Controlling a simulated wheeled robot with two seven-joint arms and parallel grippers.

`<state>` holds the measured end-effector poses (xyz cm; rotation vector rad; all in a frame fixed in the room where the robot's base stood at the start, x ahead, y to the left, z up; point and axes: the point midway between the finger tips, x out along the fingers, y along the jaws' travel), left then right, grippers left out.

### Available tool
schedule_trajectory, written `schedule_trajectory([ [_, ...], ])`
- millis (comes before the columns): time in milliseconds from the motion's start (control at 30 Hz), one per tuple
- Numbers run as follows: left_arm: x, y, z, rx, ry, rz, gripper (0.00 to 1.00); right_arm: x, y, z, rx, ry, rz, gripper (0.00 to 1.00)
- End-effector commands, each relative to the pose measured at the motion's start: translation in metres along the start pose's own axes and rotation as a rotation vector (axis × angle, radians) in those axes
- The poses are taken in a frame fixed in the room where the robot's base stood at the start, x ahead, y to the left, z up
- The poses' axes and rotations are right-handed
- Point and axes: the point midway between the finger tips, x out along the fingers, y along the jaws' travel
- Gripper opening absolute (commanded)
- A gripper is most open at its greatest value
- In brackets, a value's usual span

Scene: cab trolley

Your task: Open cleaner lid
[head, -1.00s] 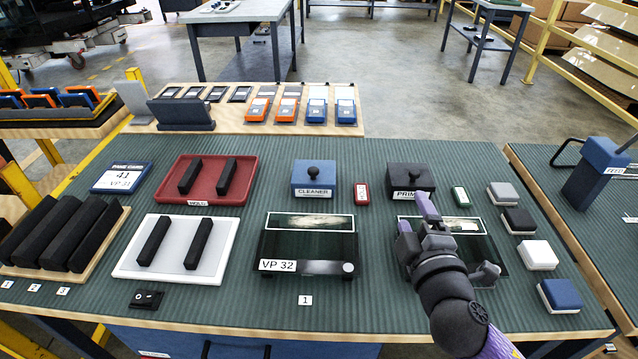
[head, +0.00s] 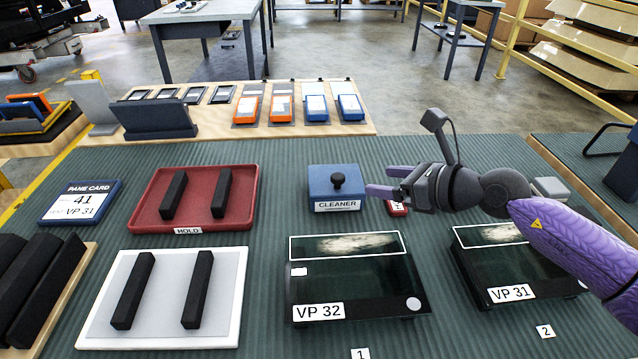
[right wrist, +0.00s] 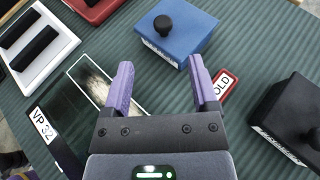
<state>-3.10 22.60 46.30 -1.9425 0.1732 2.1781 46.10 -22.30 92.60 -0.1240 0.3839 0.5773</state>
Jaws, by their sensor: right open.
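The blue cleaner box (head: 335,194) stands on the green ribbed mat behind the VP 32 pane, its lid on and a black knob (head: 338,180) on top. It also shows in the right wrist view (right wrist: 180,45), just beyond the fingertips. My right gripper (head: 376,180) is open and empty, just to the right of the box, its fingers pointing left toward it. In the right wrist view the purple fingers (right wrist: 160,80) are spread apart, with the box ahead between them and no contact visible. My left gripper is not in view.
A red tag (head: 397,209) lies beside the box, partly behind my gripper. The VP 32 pane (head: 350,280) and VP 31 pane (head: 510,270) lie in front. The red HOLD tray (head: 150,222) is left. A black box (right wrist: 295,115) stands right in the wrist view.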

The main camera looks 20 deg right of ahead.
Motion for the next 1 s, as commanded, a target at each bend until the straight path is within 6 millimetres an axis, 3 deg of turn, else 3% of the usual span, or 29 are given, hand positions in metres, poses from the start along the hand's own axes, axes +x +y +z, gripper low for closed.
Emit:
schedule_trajectory([
  [33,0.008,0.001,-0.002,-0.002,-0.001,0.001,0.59,0.004,-0.001,-0.010,0.002,0.006,-0.001,0.76],
  [167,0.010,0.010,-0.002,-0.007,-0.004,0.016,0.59,0.016,-0.001,-0.009,0.004,0.002,0.000,0.76],
  [400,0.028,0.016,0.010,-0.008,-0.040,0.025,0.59,0.075,-0.001,-0.008,0.006,0.001,0.001,0.76],
  [500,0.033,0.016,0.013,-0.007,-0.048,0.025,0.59,0.091,-0.001,-0.007,0.005,0.002,0.000,0.76],
  [867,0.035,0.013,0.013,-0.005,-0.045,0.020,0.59,0.101,-0.001,-0.004,0.002,0.003,0.000,0.76],
  [900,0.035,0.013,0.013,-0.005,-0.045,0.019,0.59,0.101,-0.001,-0.004,0.002,0.003,0.000,0.74],
  [1000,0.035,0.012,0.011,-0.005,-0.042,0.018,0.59,0.101,-0.001,-0.004,0.003,0.003,0.000,0.53],
])
